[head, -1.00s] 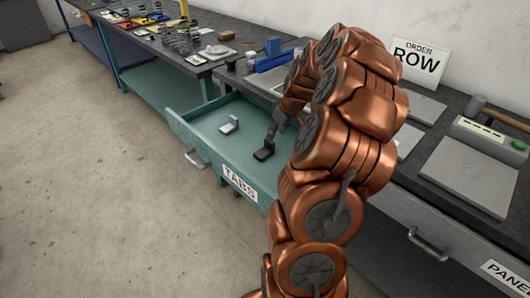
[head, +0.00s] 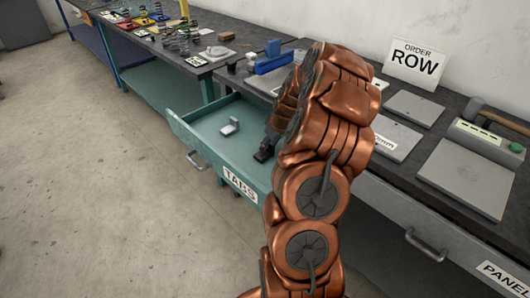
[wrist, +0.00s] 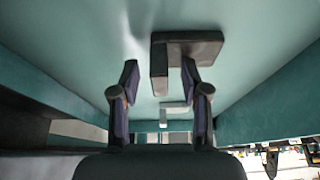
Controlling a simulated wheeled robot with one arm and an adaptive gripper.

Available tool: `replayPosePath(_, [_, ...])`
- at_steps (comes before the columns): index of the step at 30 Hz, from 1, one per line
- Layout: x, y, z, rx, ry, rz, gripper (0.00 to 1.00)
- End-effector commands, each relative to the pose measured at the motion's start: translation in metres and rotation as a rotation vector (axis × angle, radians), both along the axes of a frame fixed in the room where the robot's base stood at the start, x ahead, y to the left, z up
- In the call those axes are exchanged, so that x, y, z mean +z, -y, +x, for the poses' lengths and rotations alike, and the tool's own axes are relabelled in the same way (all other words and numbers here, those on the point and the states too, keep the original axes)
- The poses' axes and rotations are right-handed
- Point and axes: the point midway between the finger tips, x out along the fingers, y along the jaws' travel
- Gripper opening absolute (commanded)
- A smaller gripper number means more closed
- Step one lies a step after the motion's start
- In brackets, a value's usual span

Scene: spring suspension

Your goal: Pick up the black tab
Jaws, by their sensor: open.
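The black tab (wrist: 187,48), a dark L-shaped piece, lies in the open teal drawer labelled TABS (head: 205,158). In the wrist view one leg of it shows between my two fingertips, and its wider part extends past the right fingertip. My gripper (wrist: 159,76) is open, its fingers apart. I cannot tell whether either finger touches the tab. In the head view my gripper (head: 270,143) is down in the drawer at the tab (head: 262,156), and my arm hides part of both.
A light grey tab (head: 230,126) lies in the drawer to the left; it also shows in the wrist view (wrist: 172,113). Drawer walls surround my gripper. The bench above holds a blue block (head: 272,60), grey plates (head: 415,108) and an ORDER ROW sign (head: 414,64).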

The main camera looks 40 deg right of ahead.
Motion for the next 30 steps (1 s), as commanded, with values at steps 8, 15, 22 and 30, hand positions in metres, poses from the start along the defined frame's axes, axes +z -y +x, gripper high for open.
replayPosePath(8, [-0.0001, 0.0001, -0.0002, 0.000, 0.000, 0.000, 0.23])
replayPosePath(15, [0.0000, 0.0001, -0.0003, -0.001, 0.000, 0.000, 0.00])
replayPosePath(22, [0.0001, 0.0002, -0.0003, -0.001, 0.000, 0.000, 0.00])
replayPosePath(30, [0.0032, 0.0003, 0.0000, 0.000, 0.000, 0.000, 0.00])
